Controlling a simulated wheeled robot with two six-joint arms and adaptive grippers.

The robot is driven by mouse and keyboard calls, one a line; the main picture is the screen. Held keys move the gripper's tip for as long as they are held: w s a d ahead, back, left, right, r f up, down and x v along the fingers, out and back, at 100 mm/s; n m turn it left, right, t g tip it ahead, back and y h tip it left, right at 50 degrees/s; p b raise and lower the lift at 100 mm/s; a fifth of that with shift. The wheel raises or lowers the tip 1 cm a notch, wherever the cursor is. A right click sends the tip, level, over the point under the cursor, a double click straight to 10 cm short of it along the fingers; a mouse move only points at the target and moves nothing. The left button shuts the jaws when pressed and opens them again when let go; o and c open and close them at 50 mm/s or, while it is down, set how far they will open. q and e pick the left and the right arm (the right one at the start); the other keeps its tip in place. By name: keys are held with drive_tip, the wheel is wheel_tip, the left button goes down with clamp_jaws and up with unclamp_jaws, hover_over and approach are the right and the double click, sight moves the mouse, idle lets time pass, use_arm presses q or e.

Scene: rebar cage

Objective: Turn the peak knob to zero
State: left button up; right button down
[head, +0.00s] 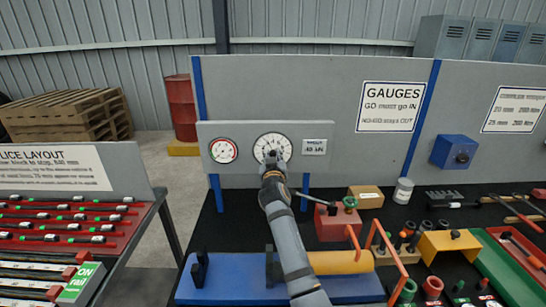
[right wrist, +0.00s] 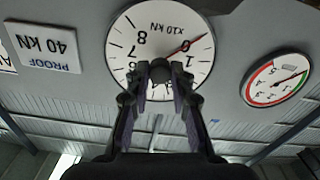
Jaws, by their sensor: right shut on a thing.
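The large white dial (head: 262,144), marked x10 kN, is on a grey upright panel (head: 300,129). It also shows upside down in the right wrist view (right wrist: 125,62). A dark peak knob (right wrist: 158,68) is at its centre. My right gripper (head: 271,157) reaches up to the dial and is shut on the knob, its fingers (right wrist: 158,76) either side. The fingers hide part of the dial and its lower numbers. A thin red pointer (right wrist: 197,39) runs out from the centre, close beside the 0. My left gripper is in neither view.
A smaller gauge with a red and green band (head: 223,150) sits left of the dial, and a PROOF 40 kN plate (head: 314,147) to its right. Below are a blue base with a yellow cylinder (head: 340,262), a red block (head: 338,226) and orange bars. A rebar rack (head: 60,225) stands left.

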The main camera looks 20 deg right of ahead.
drive_tip(key=shift+n+p, duration=0.3)
drive_tip(key=shift+n, duration=0.8)
drive_tip(key=n+p, duration=0.2)
drive_tip(key=n, duration=0.2)
drive_tip(key=shift+n, duration=0.3)
drive_tip(key=n+p, duration=0.2)
drive_tip(key=n, duration=0.3)
drive_tip(key=shift+p, duration=0.3)
drive_tip(key=n+p, duration=0.2)
drive_tip(key=n, duration=0.3)
drive_tip(key=shift+n, duration=0.4)
use_arm(q)
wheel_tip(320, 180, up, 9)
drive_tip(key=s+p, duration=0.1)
drive_tip(key=p, duration=0.1)
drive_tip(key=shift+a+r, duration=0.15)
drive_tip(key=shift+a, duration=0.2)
use_arm(e)
drive_tip(key=n, duration=0.4)
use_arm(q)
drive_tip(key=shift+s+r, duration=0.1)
use_arm(e)
drive_tip(key=shift+w+r+n, duration=0.1)
drive_tip(key=shift+r+n, duration=0.05)
drive_tip(key=shift+n, duration=0.15)
